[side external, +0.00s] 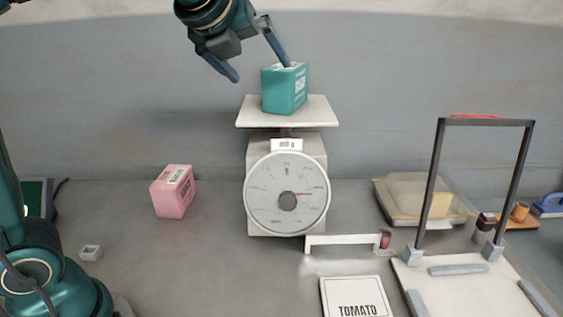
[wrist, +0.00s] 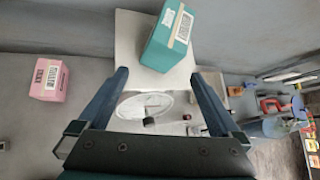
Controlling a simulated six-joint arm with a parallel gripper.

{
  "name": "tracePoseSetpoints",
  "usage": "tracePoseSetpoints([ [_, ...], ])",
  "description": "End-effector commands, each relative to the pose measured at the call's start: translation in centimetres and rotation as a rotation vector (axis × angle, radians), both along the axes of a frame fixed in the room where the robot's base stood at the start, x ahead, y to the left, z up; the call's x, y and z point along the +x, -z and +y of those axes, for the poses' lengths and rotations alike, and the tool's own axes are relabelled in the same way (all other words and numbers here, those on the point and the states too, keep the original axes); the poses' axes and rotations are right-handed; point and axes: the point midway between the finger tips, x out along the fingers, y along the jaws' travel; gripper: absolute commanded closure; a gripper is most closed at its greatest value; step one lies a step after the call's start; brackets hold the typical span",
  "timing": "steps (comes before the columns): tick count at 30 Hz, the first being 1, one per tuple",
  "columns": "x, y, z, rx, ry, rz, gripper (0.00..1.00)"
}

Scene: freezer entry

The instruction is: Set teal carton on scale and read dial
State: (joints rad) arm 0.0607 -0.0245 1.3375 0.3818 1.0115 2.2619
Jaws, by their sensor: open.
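The teal carton (side external: 284,90) stands upright on the white top plate (side external: 322,112) of the scale. It also shows in the wrist view (wrist: 168,38), past my fingertips. The scale (side external: 256,146) has a round dial (side external: 287,193) facing the side camera. Its pointer points to the right, slightly upward. The figures on the dial are too small to read. A small display sits above the dial. My gripper (side external: 262,72) is open and empty, above and left of the carton. One finger appears close to the carton's top in the side view; I cannot tell whether they touch.
A pink carton (side external: 173,191) stands on the grey counter left of the scale. A small white block (side external: 91,253) lies further left. A "TOMATO" card (side external: 357,300) lies in front. A dark upright frame (side external: 486,121) and a lidded tub (side external: 412,213) stand to the right.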

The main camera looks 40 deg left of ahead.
Motion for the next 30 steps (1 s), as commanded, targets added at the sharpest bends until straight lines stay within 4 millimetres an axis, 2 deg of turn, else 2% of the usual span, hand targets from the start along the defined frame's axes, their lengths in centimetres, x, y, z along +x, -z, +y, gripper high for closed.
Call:
tracePoseSetpoints([
  [1, -1.3, 0.7, -0.2, -0.109, -0.075, -0.013, 0.0],
  [9, -8.0, 5.8, -1.8, -0.749, -0.605, -0.071, 0.0],
  [18, -15.5, 12.4, -3.7, -1.345, -1.325, -0.123, 0.0],
  [24, -18.8, 15.8, -4.6, -1.569, -1.71, -0.166, 0.0],
  [30, -19.9, 16.9, -4.9, -1.635, -1.855, -0.187, 0.0],
])
